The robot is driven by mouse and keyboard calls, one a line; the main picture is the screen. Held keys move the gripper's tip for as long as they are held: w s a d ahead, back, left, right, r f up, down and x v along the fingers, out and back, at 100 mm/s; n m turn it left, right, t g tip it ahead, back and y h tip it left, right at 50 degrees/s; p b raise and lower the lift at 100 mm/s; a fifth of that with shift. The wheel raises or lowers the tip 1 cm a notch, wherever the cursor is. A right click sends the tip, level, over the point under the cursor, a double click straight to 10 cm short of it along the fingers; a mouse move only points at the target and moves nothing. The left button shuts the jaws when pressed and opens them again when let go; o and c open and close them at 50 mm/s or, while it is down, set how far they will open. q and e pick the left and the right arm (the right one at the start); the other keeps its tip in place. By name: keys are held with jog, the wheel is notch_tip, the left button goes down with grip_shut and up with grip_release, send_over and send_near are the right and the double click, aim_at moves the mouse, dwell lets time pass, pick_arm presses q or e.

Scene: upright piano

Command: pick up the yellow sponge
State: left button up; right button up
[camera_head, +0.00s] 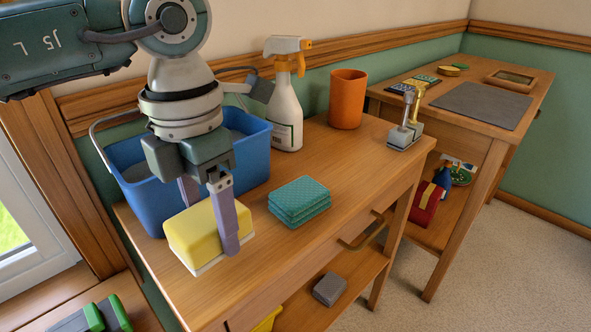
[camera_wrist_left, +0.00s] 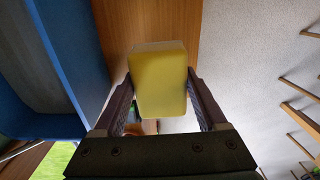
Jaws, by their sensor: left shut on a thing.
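The yellow sponge (camera_head: 197,236) has a pale layer along its bottom edge. It is at the front left of the wooden table, in front of the blue bucket. My left gripper (camera_head: 210,222) comes down over it with one finger on each side, shut on it. In the left wrist view the sponge (camera_wrist_left: 160,80) sits between the two fingers of my left gripper (camera_wrist_left: 164,100). I cannot tell whether its underside touches the tabletop. My right gripper is not in view.
A blue bucket (camera_head: 256,150) stands close behind the sponge. Teal folded cloths (camera_head: 299,202) lie to its right. A spray bottle (camera_head: 285,110), an orange cup (camera_head: 347,100) and a metal-topped object (camera_head: 404,134) stand farther back. Bare tabletop (camera_head: 352,160) lies between them.

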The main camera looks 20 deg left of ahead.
aim_at(209, 214)
pick_arm(q)
notch_tip(209, 214, up, 16)
jog(key=p, duration=0.2)
